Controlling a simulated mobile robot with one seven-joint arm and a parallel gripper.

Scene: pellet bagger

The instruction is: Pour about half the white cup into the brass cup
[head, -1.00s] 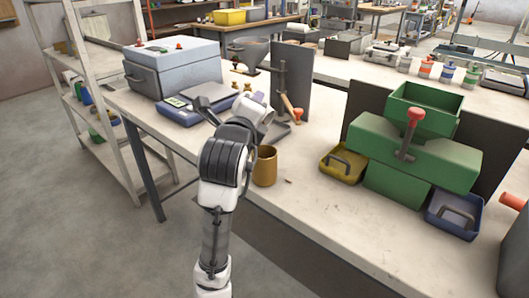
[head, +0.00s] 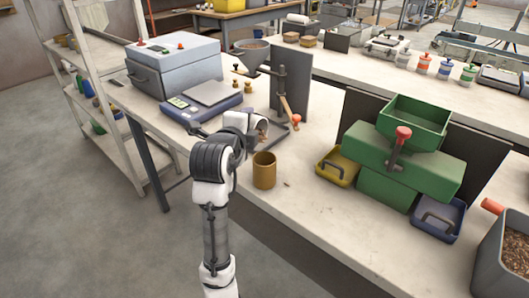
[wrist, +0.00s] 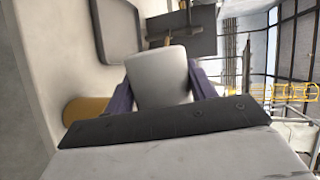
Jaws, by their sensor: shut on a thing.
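The white cup (head: 243,121) is held tilted on its side above the table, mouth to the right, with brown pellets showing inside the mouth. My gripper (wrist: 160,88) is shut on it, a finger on each side in the wrist view. The brass cup (head: 264,172) stands upright on the table, just below and in front of the white cup's mouth; the two look apart. Its inside looks dark and its fill cannot be told. In the wrist view the brass cup (wrist: 84,110) shows partly, at the left behind my gripper.
A blue scale (head: 202,104) and a stand with a funnel (head: 252,55) are behind the cups. A green machine (head: 405,165) with a yellow tray (head: 337,168) and a blue tray (head: 438,220) stands right. A few specks lie by the brass cup. A pellet bin (head: 490,262) is at far right.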

